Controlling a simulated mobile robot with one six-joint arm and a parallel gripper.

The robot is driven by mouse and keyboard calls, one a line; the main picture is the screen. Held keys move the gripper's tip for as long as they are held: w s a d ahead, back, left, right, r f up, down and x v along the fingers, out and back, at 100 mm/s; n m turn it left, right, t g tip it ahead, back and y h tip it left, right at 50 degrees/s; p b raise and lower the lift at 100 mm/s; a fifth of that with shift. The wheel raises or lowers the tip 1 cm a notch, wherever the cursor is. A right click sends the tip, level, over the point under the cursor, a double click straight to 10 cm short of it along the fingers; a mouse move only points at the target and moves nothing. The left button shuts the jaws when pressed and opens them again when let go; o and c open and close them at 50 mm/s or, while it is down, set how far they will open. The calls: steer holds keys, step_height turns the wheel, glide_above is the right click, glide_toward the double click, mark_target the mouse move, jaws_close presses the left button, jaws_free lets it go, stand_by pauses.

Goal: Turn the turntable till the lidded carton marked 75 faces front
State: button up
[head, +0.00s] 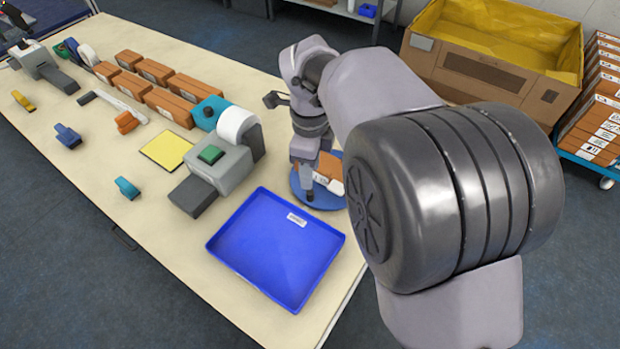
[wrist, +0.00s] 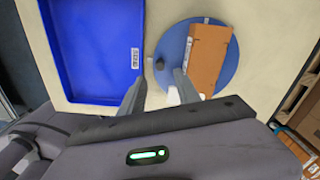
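The blue round turntable (head: 326,202) is at the table's right side in the head view, partly hidden by my arm. It shows more fully in the wrist view (wrist: 175,48). A brown carton (wrist: 208,58) lies on its right half; in the head view the carton (head: 330,166) shows a white label, too small to read. I cannot see the number 75. A dark knob (wrist: 159,62) stands near the turntable's left rim. My gripper (wrist: 162,84) is open and empty, its fingertips apart, with the knob ahead of the gap. In the head view my gripper (head: 308,184) points down at the turntable.
A blue tray (head: 275,250) lies left of the turntable, close to my gripper. A grey device with a green button (head: 211,154), a yellow pad (head: 166,150) and several brown cartons (head: 168,106) are farther left. A large carton lined yellow (head: 490,75) stands beyond the table.

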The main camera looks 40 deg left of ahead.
step_height(320, 180, up, 10)
steer(key=p, duration=0.3)
steer(key=shift+f, duration=0.1)
